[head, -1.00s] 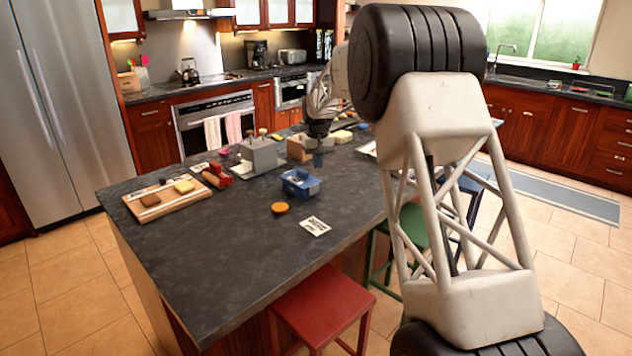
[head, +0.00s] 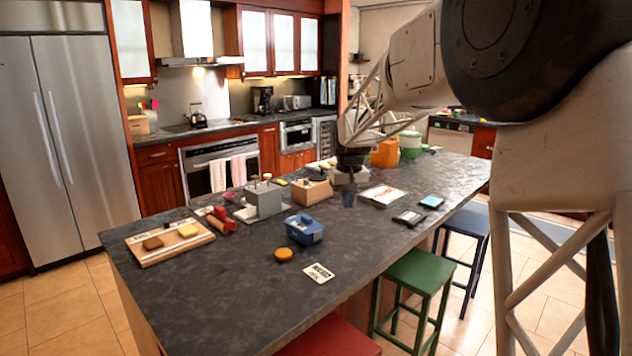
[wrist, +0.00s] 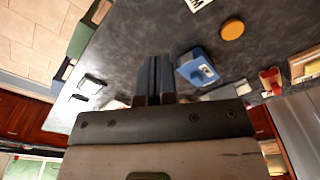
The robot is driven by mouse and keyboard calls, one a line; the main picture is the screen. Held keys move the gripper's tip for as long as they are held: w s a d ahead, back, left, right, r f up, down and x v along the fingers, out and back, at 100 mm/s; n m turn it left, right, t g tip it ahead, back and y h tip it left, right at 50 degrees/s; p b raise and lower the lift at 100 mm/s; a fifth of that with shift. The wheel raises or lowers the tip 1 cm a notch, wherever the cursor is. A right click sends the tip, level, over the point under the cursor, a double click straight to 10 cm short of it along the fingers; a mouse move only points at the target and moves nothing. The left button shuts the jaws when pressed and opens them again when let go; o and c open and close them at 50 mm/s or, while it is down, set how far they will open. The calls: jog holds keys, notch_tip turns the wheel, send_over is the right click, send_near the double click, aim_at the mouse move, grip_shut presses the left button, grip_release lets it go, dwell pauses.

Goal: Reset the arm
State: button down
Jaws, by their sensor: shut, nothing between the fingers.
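My arm reaches in from the right side of the head view and hides part of the room there.
On the island are a cutting board (head: 148,255), a blue box (head: 304,229), an orange disc (head: 284,254), a white card (head: 318,273) and a grey block (head: 262,203). Green (head: 415,275) and blue (head: 468,235) stools stand along the near side.

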jog(key=s+d+r, duration=0.1)
jog(key=s+d, duration=0.1)
jog(key=s, duration=0.7)
jog(key=s+d+r+m+t, duration=0.1)
jog(key=s+d+r, duration=0.1)
jog(key=s, duration=0.6)
jog(key=s+d+r, duration=0.1)
jog(key=s+d, duration=0.2)
jog(key=s, duration=0.6)
jog(key=s+d+f, duration=0.1)
jog(key=s+f, duration=0.3)
jog(key=s, duration=0.8)
jog(key=s+d+f+m, duration=0.1)
jog(key=s+f, duration=0.3)
jog(key=s, duration=0.8)
jog(key=shift+s+d+t, duration=0.3)
jog(key=shift+d+t, duration=0.1)
